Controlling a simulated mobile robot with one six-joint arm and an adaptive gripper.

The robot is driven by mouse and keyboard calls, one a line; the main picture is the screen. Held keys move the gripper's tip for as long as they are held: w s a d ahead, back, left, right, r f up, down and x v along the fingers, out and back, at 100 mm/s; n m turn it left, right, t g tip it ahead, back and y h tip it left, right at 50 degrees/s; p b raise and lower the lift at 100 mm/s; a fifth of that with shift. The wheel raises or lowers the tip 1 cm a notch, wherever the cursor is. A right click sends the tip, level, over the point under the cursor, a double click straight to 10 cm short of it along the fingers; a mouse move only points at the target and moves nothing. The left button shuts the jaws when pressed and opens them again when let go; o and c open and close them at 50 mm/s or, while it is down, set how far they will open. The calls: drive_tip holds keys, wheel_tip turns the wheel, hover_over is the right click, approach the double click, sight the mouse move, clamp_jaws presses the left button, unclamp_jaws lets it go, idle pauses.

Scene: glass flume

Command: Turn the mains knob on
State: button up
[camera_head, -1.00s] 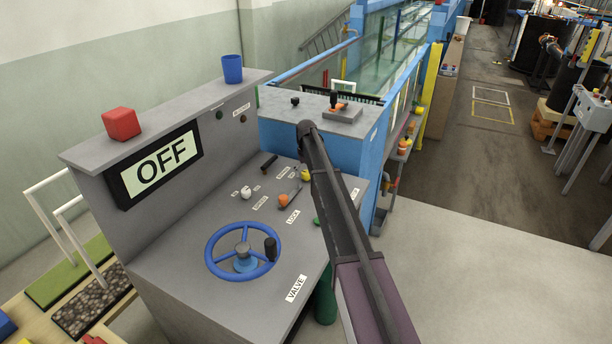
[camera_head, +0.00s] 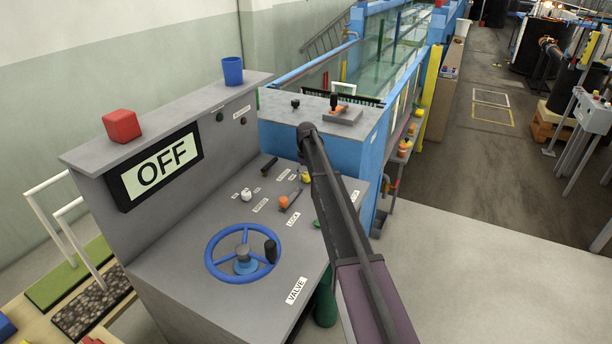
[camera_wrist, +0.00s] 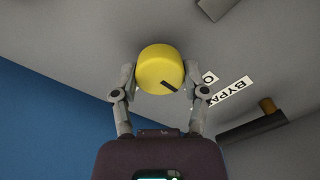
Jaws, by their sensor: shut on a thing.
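A yellow round knob (camera_wrist: 160,64) with a black pointer mark sits on the grey panel in the wrist view. My gripper (camera_wrist: 161,78) is shut on it, one finger on each side. The pointer slants toward the lower right of that picture. The label beside the knob is partly hidden by a finger, so I cannot read whether it says mains. The yellow knob also shows in the head view (camera_head: 305,175), partly behind my arm, which hides my gripper there. The display (camera_head: 160,168) on the console reads OFF.
The grey console carries a blue handwheel (camera_head: 243,253), an orange knob (camera_head: 284,202), a white knob (camera_head: 246,195) and a black handle (camera_head: 269,166). A red block (camera_head: 121,126) and a blue cup (camera_head: 232,70) stand on its top ledge. Open floor lies to the right.

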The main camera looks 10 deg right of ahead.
drive_tip(key=m, duration=1.7)
drive_tip(key=shift+a, duration=0.1)
drive_tip(key=shift+m, duration=0.3)
idle(0.3)
drive_tip(key=o, duration=1.1)
drive_tip(key=shift+o, duration=0.2)
